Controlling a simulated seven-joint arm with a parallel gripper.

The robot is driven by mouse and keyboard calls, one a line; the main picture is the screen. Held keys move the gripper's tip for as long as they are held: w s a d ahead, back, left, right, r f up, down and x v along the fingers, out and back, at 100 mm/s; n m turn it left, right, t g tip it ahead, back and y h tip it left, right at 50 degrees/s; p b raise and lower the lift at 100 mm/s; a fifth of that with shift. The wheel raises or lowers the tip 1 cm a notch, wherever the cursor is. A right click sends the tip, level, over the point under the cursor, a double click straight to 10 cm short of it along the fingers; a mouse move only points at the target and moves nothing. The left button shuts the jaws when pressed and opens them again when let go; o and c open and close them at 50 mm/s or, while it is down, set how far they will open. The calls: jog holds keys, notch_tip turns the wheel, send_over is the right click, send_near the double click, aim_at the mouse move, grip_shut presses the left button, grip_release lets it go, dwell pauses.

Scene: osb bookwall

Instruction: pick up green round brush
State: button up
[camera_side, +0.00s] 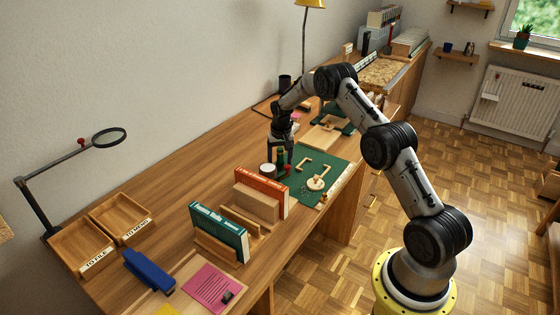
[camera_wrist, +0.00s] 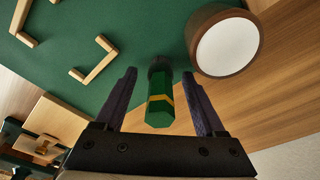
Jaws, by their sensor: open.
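The green brush (camera_wrist: 160,103) has a green faceted body, a yellow band and a dark end. In the wrist view it lies between the two dark fingers of my gripper (camera_wrist: 159,74), with a visible gap on each side. My gripper is open and does not appear to touch it. In the side view my gripper (camera_side: 282,141) points down at the left edge of the green mat (camera_side: 337,165). The brush (camera_side: 281,158) shows as a small green shape there, partly hidden by the fingers.
A round brown container with a white top (camera_wrist: 227,43) stands close to the right finger. Wooden brackets (camera_wrist: 97,62) lie on the mat. An orange book (camera_side: 262,190) and a teal book (camera_side: 220,230) stand on the bench nearer the camera. Bare bench lies left of the gripper.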

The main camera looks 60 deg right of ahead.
jog(key=shift+f, duration=0.1)
grip_shut()
dwell(0.3)
jog(key=shift+r, duration=0.7)
jog(key=s+a+r, duration=0.6)
jog(key=s+r, duration=0.5)
jog(key=s, duration=0.1)
jog(key=shift+s+a+r, duration=0.15)
jog(key=shift+a+r, duration=0.15)
jog(key=shift+a, duration=0.05)
